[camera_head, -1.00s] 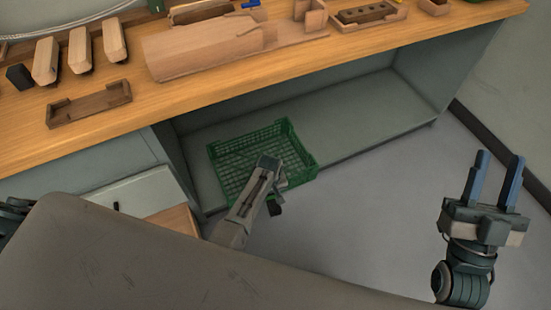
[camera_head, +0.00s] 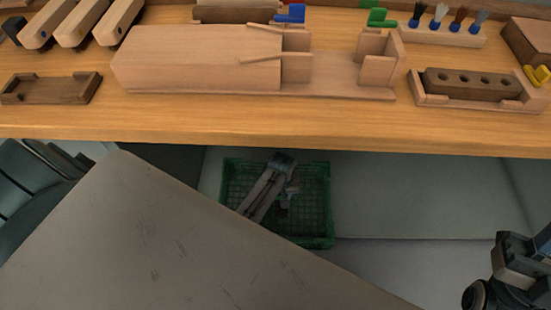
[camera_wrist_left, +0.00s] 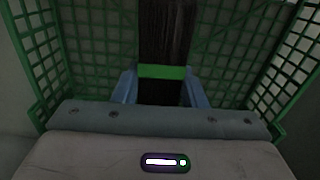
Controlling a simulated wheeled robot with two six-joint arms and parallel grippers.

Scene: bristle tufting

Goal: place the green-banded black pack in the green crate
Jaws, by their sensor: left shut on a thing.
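The black pack (camera_wrist_left: 165,35) with its green band (camera_wrist_left: 163,71) stands out in the left wrist view, between the two blue fingers of my left gripper (camera_wrist_left: 161,90). The gripper is shut on it around the band. The mesh walls of the green crate (camera_wrist_left: 283,75) rise on both sides of the pack in that view. In the head view my left gripper (camera_head: 289,190) is over the crate (camera_head: 318,242), within its outline. The pack cannot be made out there, and whether it touches the crate floor is unclear. My right gripper (camera_head: 540,244) is cut by the right edge.
The crate sits on a low grey shelf (camera_head: 430,200) under the wooden workbench (camera_head: 300,125). The bench edge overhangs it. Wooden fixtures, a block with several brushes (camera_head: 440,32) and a drilled block (camera_head: 470,84) stand on the bench. The shelf right of the crate is clear.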

